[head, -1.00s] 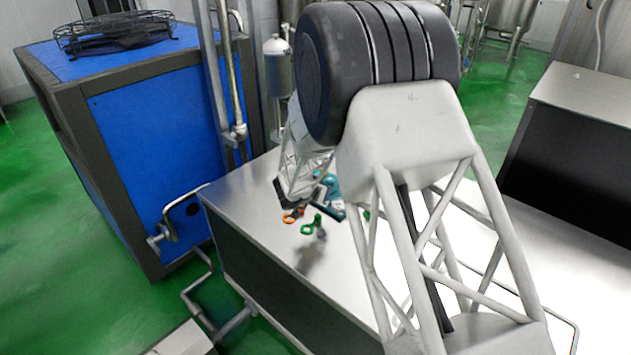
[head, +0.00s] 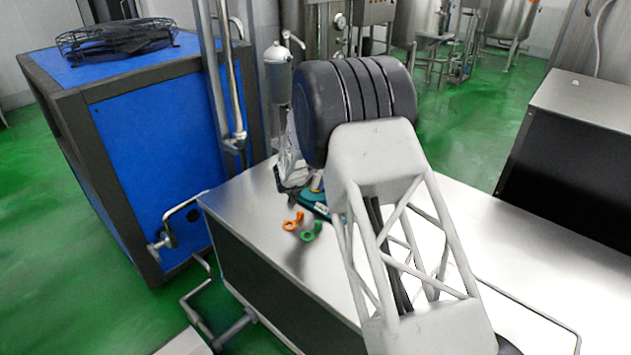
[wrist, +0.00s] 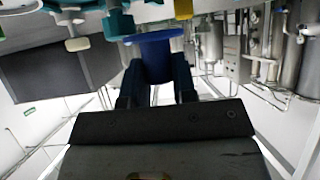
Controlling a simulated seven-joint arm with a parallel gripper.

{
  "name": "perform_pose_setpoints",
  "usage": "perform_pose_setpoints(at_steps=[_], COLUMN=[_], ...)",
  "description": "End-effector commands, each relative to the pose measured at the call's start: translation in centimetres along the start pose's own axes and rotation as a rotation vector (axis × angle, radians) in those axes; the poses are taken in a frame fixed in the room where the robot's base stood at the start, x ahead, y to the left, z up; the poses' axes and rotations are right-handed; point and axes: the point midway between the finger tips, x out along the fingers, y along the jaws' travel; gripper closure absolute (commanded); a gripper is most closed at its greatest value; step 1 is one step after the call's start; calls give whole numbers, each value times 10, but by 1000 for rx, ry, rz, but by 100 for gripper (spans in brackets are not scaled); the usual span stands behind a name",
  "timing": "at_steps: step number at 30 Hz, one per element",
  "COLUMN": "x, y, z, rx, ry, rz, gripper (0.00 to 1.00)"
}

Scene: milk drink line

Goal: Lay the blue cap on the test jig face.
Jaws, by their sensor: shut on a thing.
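In the wrist view a round blue cap (wrist: 154,37) sits between the dark fingers of my gripper (wrist: 156,66), which is shut on it. A teal fixture, seemingly the test jig (wrist: 115,22), spans the top of the wrist view, close to the cap. Whether cap and jig touch cannot be told. In the head view the teal jig (head: 316,198) shows on the metal table, partly hidden by my arm. My fingers and the cap cannot be made out there.
An orange ring-like piece (head: 291,222) and a green one (head: 312,232) are at the jig's near side on the metal table (head: 270,255). The table's front left is clear. A large blue cabinet (head: 150,120) stands to the left.

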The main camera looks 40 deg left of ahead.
Motion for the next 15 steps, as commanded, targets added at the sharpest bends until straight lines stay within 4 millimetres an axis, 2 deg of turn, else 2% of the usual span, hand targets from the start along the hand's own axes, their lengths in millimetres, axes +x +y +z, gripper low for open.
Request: perform_pose_setpoints(at_steps=[6, 15], x=[17, 27], y=[-20, -31], z=[-8, -13], rx=[2, 2], ry=[1, 1], rz=[0, -1], gripper=[100, 100])
